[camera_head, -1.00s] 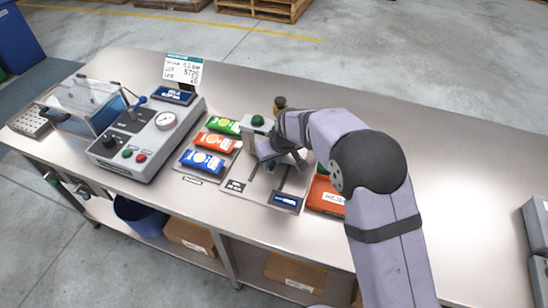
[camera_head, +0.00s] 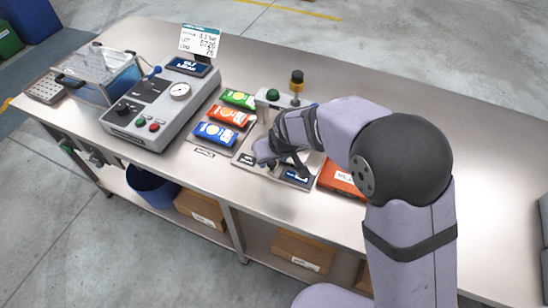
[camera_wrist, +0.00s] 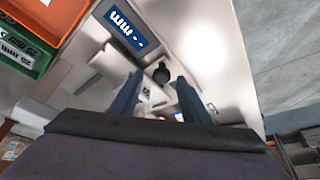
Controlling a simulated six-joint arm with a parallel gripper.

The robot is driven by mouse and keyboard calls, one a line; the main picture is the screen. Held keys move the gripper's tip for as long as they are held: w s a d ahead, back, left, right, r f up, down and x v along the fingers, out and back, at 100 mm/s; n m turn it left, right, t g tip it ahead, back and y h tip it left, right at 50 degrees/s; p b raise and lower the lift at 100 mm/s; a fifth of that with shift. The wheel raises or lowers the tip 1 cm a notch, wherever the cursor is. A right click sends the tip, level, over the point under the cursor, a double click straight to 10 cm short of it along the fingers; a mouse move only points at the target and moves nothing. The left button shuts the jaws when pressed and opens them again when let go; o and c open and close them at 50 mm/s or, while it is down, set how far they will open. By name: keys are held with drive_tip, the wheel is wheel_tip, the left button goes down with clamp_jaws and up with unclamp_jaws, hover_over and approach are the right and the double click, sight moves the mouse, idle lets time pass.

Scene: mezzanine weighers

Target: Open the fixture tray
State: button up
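The fixture stands mid-bench as a grey plate (camera_head: 243,158) with a post behind it topped by a green button (camera_head: 273,95). A black round knob (camera_wrist: 162,74) shows in the wrist view, on a pale metal surface that appears to be part of the fixture tray. My gripper (camera_head: 268,160) is low over the front of the fixture, and my wrist hides much of the tray. In the wrist view its two blue fingers (camera_wrist: 159,80) are apart, one on each side of the knob. I see gaps between knob and fingers. I cannot tell if the tray has moved.
Green, orange and blue packets (camera_head: 215,134) lie left of the fixture. A grey sealer machine (camera_head: 150,115) with a gauge stands farther left. An orange bin (camera_head: 340,180) sits close on the right, and a blue display (camera_head: 297,177) is at the plate's front.

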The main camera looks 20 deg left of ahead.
idle(0.3)
drive_tip(key=b+v, duration=0.2)
drive_tip(key=v, duration=0.5)
drive_tip(key=shift+r, duration=0.1)
idle(0.5)
drive_tip(key=s+d+f, duration=0.2)
drive_tip(key=s+d+f+g+h, duration=0.1)
drive_tip(key=s+d+f, duration=0.1)
drive_tip(key=s+d, duration=0.1)
drive_tip(key=s+d+f+g+h, duration=0.1)
drive_tip(key=s+d+f, duration=0.1)
drive_tip(key=s+d, duration=0.1)
drive_tip(key=shift+f, duration=0.3)
drive_tip(key=s+d+f+m+g+h, duration=0.15)
drive_tip(key=s+d, duration=0.25)
drive_tip(key=d, duration=0.5)
drive_tip(key=s+d+m+g, duration=0.1)
drive_tip(key=s+d+m, duration=0.2)
drive_tip(key=d, duration=0.6)
drive_tip(key=w+d+r+m+t, duration=0.1)
drive_tip(key=d+m, duration=0.3)
drive_tip(key=d, duration=0.4)
drive_tip(key=shift+w+d+r, duration=0.2)
drive_tip(key=shift+w+r, duration=0.25)
drive_tip(key=shift+r, duration=0.3)
